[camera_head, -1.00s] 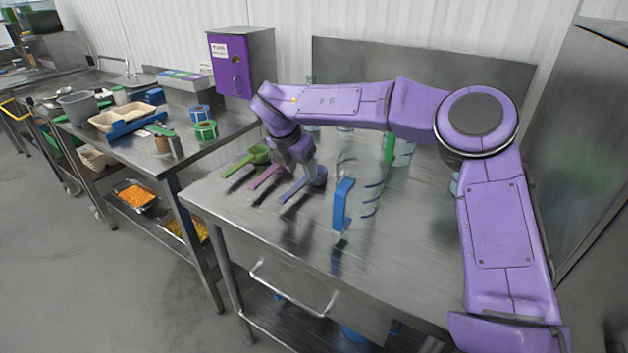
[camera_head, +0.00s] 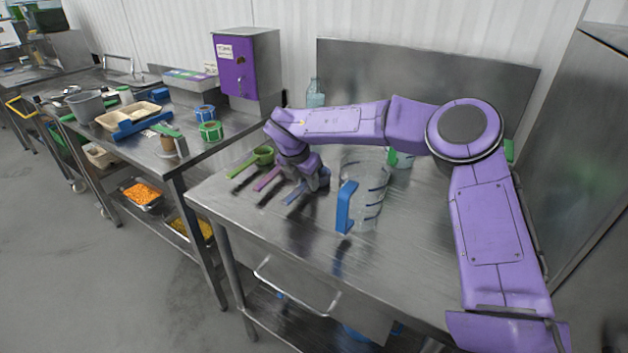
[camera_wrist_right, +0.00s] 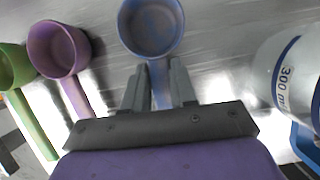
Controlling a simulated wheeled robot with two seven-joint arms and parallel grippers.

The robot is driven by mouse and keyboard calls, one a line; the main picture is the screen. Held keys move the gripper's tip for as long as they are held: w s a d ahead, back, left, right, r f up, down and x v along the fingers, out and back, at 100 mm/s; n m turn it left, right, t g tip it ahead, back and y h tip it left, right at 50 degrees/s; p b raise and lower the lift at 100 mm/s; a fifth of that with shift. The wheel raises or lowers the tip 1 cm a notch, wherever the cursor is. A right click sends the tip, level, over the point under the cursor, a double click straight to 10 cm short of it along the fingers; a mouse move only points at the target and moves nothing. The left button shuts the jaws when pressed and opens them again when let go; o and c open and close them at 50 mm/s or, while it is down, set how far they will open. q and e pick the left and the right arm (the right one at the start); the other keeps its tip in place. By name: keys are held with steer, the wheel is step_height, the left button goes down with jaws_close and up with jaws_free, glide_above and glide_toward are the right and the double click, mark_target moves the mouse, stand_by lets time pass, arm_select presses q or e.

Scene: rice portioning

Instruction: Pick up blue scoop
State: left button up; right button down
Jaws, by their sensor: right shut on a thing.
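The blue scoop (camera_wrist_right: 152,27) lies in front of my right gripper (camera_wrist_right: 154,85) in the right wrist view, bowl pointing away. The two fingers are closed on its handle, one on each side. In the head view the scoop's blue handle (camera_head: 294,192) shows on the steel table, and my right gripper (camera_head: 312,183) is over it, partly hiding its bowl. Whether the scoop touches the table cannot be told. My left gripper is not in view.
A purple scoop (camera_head: 267,179) and a green scoop (camera_head: 250,162) lie to the left. A clear measuring jug with a blue handle (camera_head: 345,207) stands close on the right. Free steel tabletop (camera_head: 400,225) lies right of the jug.

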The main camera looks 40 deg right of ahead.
mark_target(306, 183)
steer(key=shift+r, duration=0.1)
steer(key=shift+r, duration=0.25)
steer(key=b+v, duration=0.1)
steer(key=v, duration=0.1)
steer(key=shift+r, duration=0.4)
steer(key=s+a+b, duration=0.1)
steer(key=s+a, duration=0.1)
steer(key=a, duration=0.3)
steer(key=s+a+b, duration=0.1)
steer(key=a+b, duration=0.1)
steer(key=a, duration=0.3)
steer(key=s+a+b, duration=0.2)
steer(key=a, duration=0.3)
steer(key=shift+s+a, duration=0.3)
steer(key=shift+s, duration=0.05)
steer(key=shift+s+a+r, duration=0.1)
steer(key=shift+a, duration=0.25)
